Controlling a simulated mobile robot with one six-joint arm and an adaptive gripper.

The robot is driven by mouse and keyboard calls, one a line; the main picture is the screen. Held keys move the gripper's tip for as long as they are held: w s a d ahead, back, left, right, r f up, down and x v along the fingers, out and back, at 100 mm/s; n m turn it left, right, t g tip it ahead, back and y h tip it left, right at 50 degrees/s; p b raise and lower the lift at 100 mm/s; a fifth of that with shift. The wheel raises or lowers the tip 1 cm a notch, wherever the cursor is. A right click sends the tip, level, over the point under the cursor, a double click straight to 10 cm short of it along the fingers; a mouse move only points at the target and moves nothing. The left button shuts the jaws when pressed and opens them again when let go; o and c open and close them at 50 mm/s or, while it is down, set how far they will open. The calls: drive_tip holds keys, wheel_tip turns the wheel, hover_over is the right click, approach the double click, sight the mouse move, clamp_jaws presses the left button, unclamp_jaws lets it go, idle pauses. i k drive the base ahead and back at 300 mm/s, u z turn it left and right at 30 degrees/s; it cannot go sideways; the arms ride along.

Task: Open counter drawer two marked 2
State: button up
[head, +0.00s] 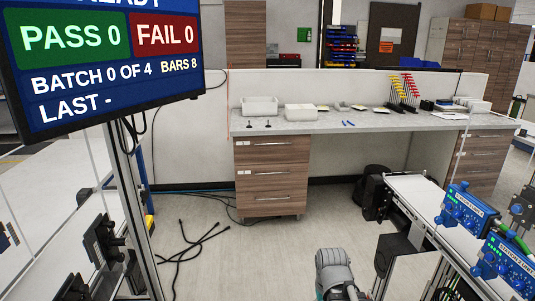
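A wood-fronted drawer unit (272,186) stands under the left end of the counter (345,124) in the head view. Its top drawer (272,154) and the drawers below it have thin metal handles and look shut. Small white labels sit at the left of the upper two fronts, but their numbers are too small to read, so I cannot tell which drawer is marked 2. A second wood drawer unit (478,158) stands under the counter's right end, partly hidden, and also looks shut. A grey part of my arm shows at the bottom centre. My gripper is not visible.
Floor (262,255) is open before the left unit, with black cables (190,243) lying to its left. A conveyor (425,205) with blue control boxes (466,210) stands right, a black bag (376,190) beside it. A display screen (110,60) on a frame fills the upper left.

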sight(283, 176)
drive_tip(key=u, duration=0.05)
drive_tip(key=i, duration=3.45)
drive_tip(key=z, duration=0.9)
